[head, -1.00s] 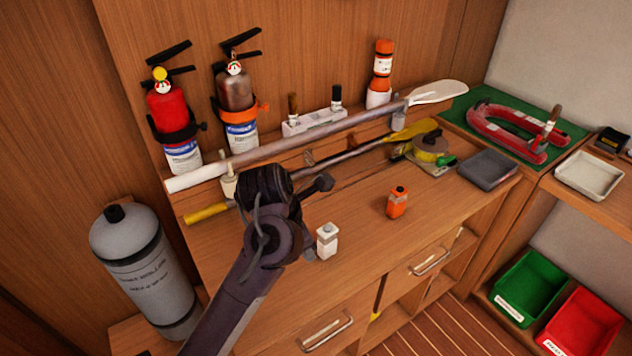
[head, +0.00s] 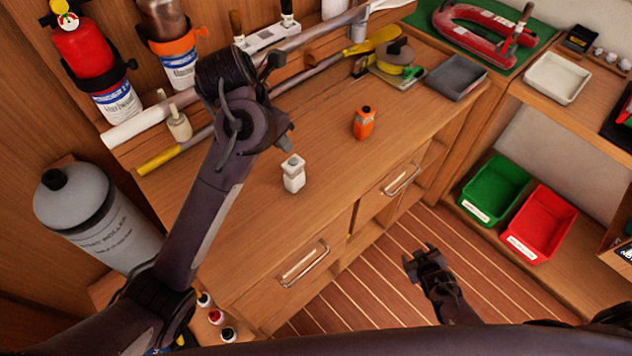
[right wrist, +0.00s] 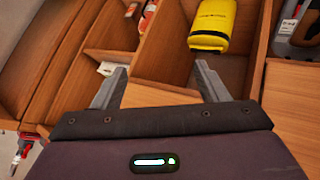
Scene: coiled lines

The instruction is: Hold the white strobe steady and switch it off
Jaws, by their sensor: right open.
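The white strobe (head: 293,174) is a small white box with a pale top, standing upright on the wooden counter in the head view. My left arm reaches over the counter from the left; its end (head: 284,138) is just above and behind the strobe, apart from it in the picture. The left jaws do not show clearly. My right gripper (head: 428,260) is open and empty over the floor, in front of the counter and well right of the strobe. Its two spread fingers show in the right wrist view (right wrist: 158,86). The strobe's switch is too small to make out.
An orange canister (head: 364,123) stands right of the strobe. The counter's front is clear. The wrist view shows a yellow bag (right wrist: 211,22) in a compartment.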

